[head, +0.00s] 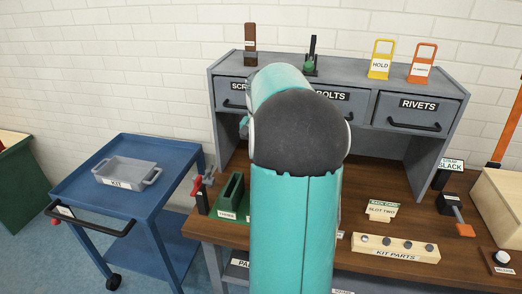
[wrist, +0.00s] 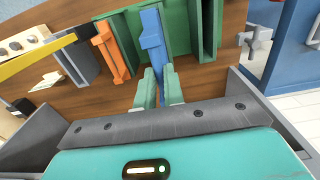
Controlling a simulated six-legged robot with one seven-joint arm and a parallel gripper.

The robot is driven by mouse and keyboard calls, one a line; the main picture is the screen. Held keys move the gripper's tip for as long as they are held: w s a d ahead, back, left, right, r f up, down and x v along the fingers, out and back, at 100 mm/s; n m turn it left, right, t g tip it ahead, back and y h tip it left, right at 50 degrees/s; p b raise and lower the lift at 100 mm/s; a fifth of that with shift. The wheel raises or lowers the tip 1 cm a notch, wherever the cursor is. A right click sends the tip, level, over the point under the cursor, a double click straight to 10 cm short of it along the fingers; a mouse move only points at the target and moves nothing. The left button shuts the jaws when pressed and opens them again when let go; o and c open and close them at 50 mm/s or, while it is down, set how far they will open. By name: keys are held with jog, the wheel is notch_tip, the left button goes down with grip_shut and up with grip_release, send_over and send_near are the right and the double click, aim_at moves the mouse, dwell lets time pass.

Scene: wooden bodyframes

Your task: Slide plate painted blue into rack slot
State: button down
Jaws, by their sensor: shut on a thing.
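The blue plate (wrist: 153,35) stands on edge between the two green fingers of my gripper (wrist: 159,88) in the wrist view. My gripper is shut on its near end. A green rack with upright walls (wrist: 206,28) is just right of the blue plate, and a green surface lies behind it. Whether the plate is inside a slot I cannot tell. In the head view a green slotted block (head: 232,193) stands on the bench left of my arm. My arm hides the gripper and the blue plate there.
An orange plate (wrist: 111,50) and a grey piece (wrist: 74,66) are left of the blue plate. A grey vise-like part (wrist: 256,42) is to the right. A kit parts block (head: 395,247) is on the bench. A blue cart (head: 130,190) bears a grey tray (head: 126,171).

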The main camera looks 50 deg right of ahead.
jog(key=shift+f, duration=4.35)
jog(key=c, duration=1.4)
grip_release()
jog(key=shift+c, duration=0.2)
notch_tip(320, 180, up, 14)
jog(key=shift+f, duration=0.1)
